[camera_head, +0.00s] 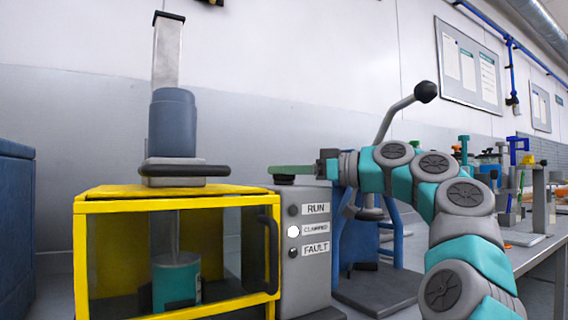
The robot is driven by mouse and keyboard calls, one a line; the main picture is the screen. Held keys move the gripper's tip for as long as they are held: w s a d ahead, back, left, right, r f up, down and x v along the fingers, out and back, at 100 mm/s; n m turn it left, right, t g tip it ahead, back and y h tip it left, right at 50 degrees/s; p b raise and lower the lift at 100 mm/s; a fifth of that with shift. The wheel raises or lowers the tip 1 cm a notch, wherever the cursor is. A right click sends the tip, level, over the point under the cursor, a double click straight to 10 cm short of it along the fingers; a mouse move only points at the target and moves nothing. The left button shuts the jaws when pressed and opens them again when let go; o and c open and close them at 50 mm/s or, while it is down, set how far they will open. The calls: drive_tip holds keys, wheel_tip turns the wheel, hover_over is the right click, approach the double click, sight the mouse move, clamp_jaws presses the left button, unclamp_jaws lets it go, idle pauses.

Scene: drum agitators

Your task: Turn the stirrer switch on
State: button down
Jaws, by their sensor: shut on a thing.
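A grey control box (312,273) stands right of a yellow-framed enclosure. A green lever (293,170) lies level on a dark pivot on top of the box; I take it to be the stirrer switch. My gripper (318,170) reaches in from the right and is shut on the lever's right end. Its fingertips are small and hard to make out. On the box front, the RUN lamp (293,211) is dark, the CLAMPED lamp (293,231) is lit white, and the FAULT lamp (293,252) is dark.
The yellow enclosure (180,191) has clear panels, a dark handle (271,255) and a teal vessel (176,282) inside. A blue-grey motor (172,123) stands above it. A blue stand with a ball-ended lever (426,92) is behind my arm. A cluttered bench (541,250) is at right.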

drive_tip(key=shift+g, duration=0.4)
drive_tip(key=c, duration=0.9)
unclamp_jaws()
drive_tip(key=shift+o, duration=0.2)
drive_tip(key=shift+v, duration=3.9)
drive_tip(key=shift+f, duration=0.1)
